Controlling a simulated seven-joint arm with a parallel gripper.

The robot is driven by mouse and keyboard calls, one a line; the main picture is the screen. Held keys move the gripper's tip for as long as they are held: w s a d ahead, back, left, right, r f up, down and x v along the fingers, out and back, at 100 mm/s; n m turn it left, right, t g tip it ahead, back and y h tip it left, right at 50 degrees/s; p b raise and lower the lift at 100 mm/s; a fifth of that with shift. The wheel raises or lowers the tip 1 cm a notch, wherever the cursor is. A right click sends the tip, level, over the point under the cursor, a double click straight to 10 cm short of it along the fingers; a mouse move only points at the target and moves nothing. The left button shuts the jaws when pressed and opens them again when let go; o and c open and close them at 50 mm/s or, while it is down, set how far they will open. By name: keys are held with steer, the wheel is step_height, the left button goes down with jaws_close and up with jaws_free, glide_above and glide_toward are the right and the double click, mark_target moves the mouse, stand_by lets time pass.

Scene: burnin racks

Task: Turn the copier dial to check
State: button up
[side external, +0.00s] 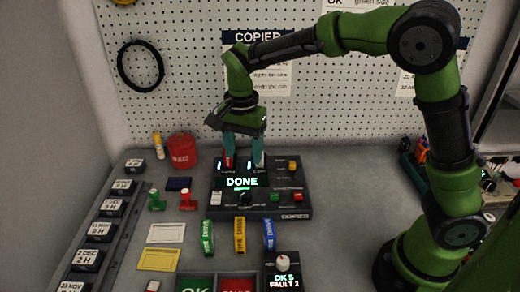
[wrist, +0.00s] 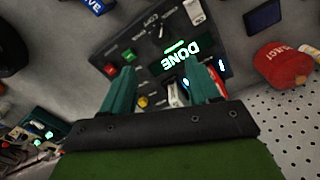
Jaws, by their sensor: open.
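The copier (side external: 290,201) is a dark console on the bench with a lit screen (side external: 242,182) reading DONE. Its dial (side external: 245,198) looks like a small black knob below the screen; its setting is too small to read. My gripper (side external: 243,163) points down over the copier's back edge, behind the screen, with its teal fingers apart. In the wrist view, the open fingers (wrist: 163,85) frame a white and a red piece (wrist: 178,93) at the copier's back. I cannot tell whether the fingers touch them. The copier (wrist: 110,45) appears upside down there.
Left of the copier are a red can (side external: 182,152), green and red stamps (side external: 157,200) and dated blocks along a rail. In front lie green, yellow and blue bands (side external: 240,235), OK and fault trays, and a small box with a knob (side external: 283,263). A pegboard stands behind.

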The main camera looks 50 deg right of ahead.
steer(key=shift+r, duration=2.3)
steer(key=s+d+r+n+t+y, duration=0.1)
steer(key=s+d+n+t, duration=0.2)
steer(key=s, duration=0.6)
steer(key=s+d+r+n+t+y, duration=0.1)
steer(key=s+d+r+n+t, duration=0.1)
steer(key=s+n, duration=0.4)
steer(key=s+d+t, duration=0.1)
steer(key=s+t, duration=0.1)
steer(key=s, duration=0.1)
steer(key=shift+n, duration=0.3)
